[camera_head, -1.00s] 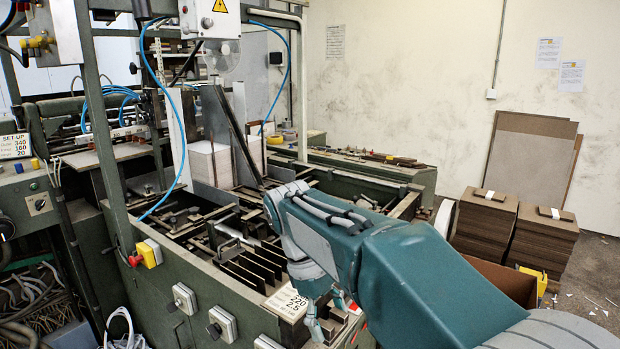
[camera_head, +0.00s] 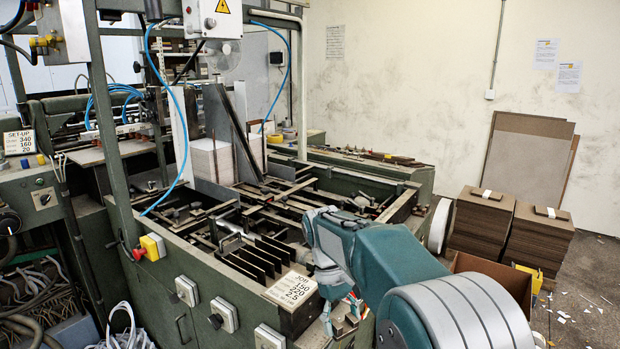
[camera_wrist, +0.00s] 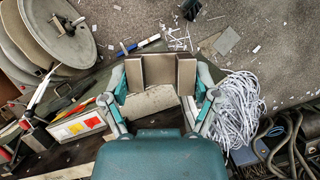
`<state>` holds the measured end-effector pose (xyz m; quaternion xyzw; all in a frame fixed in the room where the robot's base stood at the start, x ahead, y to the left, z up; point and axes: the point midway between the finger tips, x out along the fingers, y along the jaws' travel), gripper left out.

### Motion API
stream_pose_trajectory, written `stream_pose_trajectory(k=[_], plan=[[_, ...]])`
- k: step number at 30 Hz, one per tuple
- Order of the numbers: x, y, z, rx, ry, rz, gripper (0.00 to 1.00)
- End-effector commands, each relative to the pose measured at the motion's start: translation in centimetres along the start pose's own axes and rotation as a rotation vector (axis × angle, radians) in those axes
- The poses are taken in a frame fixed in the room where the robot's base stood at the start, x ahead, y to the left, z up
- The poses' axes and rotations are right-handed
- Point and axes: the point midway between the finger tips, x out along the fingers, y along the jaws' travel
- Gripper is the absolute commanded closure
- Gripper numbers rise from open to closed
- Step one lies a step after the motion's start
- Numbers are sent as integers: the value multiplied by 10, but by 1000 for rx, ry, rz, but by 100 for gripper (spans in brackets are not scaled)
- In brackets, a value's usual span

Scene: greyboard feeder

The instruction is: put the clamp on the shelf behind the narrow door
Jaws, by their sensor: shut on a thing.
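My gripper (camera_wrist: 160,88) is shut on a grey-beige, blocky U-shaped metal piece, which I take to be the clamp (camera_wrist: 158,70). Its two upright blocks show between the fingers in the wrist view. In the head view my gripper (camera_head: 340,318) hangs low beside the front right corner of the green machine (camera_head: 170,285), and the clamp is partly hidden by the fingers there. A panel with a handle (camera_head: 181,330) shows low on the machine's front. I cannot tell whether it is the narrow door. No shelf behind a door is visible.
A job card (camera_head: 291,289) lies on the machine's corner, near my arm. An open cardboard box (camera_head: 490,270) and board stacks (camera_head: 482,225) stand to the right. White strips (camera_wrist: 232,108) lie tangled by the machine. Paper scraps litter the open floor (camera_wrist: 255,35).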

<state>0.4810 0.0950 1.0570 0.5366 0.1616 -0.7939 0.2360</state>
Motion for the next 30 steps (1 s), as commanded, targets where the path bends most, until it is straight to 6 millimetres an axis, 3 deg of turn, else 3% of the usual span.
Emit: stream_pose_trajectory(k=[9, 15, 20, 30], plan=[[94, 80, -60, 342, -6, -140, 83], [141, 114, -77, 497, -9, -199, 83], [158, 121, -80, 540, -10, -214, 83], [217, 99, -68, 541, -11, -215, 83]])
